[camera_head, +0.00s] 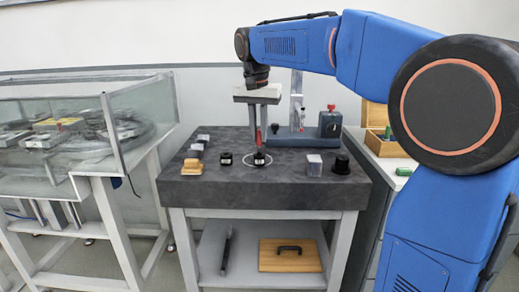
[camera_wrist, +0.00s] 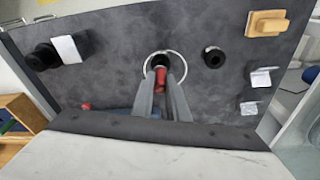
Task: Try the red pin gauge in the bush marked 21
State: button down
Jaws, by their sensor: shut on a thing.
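My gripper (camera_head: 258,127) is shut on the red pin gauge (camera_head: 259,137), which hangs upright over the granite table. In the wrist view the gripper (camera_wrist: 161,84) holds the red pin gauge (camera_wrist: 160,77) between its fingers. Directly below it is a black bush (camera_head: 259,160) with a white label, inside a white ring on the table; this bush also shows in the wrist view (camera_wrist: 160,60). I cannot tell whether the pin's tip is inside its hole. A second black bush (camera_head: 226,159) stands to the left, outside the ring. The label numbers are too small to read.
A blue-grey stand (camera_head: 290,137) is behind. A glass-sided case (camera_head: 80,120) is left.

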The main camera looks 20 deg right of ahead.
jog(key=shift+r, duration=0.55)
jog(key=shift+r, duration=1.85)
jog(key=shift+s, duration=0.1)
